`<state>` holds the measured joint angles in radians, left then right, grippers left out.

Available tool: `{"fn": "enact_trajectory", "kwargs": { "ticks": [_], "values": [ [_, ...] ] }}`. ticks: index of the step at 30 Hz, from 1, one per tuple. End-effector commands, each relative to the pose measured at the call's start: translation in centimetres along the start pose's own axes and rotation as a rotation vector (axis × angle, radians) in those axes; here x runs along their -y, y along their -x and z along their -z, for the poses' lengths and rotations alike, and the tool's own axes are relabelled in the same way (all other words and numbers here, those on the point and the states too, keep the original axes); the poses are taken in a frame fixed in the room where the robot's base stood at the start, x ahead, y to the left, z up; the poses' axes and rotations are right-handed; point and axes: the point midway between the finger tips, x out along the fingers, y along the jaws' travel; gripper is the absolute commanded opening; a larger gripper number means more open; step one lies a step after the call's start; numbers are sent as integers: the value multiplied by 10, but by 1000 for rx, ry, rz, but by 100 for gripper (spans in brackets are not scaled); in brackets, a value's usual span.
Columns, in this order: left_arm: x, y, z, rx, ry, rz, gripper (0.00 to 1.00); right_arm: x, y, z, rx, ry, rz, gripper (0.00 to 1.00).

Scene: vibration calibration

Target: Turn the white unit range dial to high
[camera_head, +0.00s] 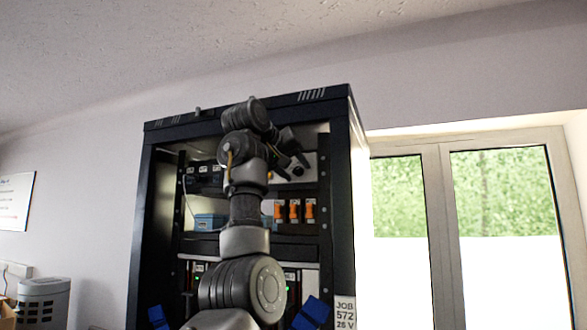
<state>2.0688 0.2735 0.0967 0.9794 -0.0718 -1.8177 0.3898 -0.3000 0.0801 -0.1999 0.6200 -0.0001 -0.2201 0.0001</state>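A white unit (310,161) sits on the upper shelf of the black rack, partly hidden behind my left arm and gripper. A dark round dial (298,171) shows on its front; its setting is too small to read. My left gripper (297,169) is in front of the unit, close to the dial. Its two dark fingers look spread apart, with the dial showing between their tips. I cannot tell whether they touch it. My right gripper is not in view.
The black rack (342,200) stands open at the front. A lower shelf holds a blue box (207,221) and orange items (294,211). A job label (345,312) is at the lower right. Windows are at the right, and a grey bin (43,302) is at the lower left.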

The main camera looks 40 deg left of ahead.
Motion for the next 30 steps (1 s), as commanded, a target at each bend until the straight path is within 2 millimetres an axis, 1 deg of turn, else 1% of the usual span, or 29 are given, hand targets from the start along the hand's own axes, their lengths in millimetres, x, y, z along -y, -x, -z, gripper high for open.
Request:
{"fn": "enact_trajectory", "kwargs": {
  "ticks": [5,8,11,18,21,25,30],
  "values": [
    [0,1,0,-2,1,-1,44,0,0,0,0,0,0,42],
    [0,6,0,-3,1,-2,44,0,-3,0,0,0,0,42],
    [1,19,-1,-5,1,-2,44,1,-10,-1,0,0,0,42],
    [1,67,-2,-4,1,-2,44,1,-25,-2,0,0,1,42],
    [1,84,-2,-3,0,-1,44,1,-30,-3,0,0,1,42],
    [0,100,0,-2,0,-2,44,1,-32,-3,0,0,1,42],
    [0,107,0,0,0,0,44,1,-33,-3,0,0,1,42]
  ]
}}
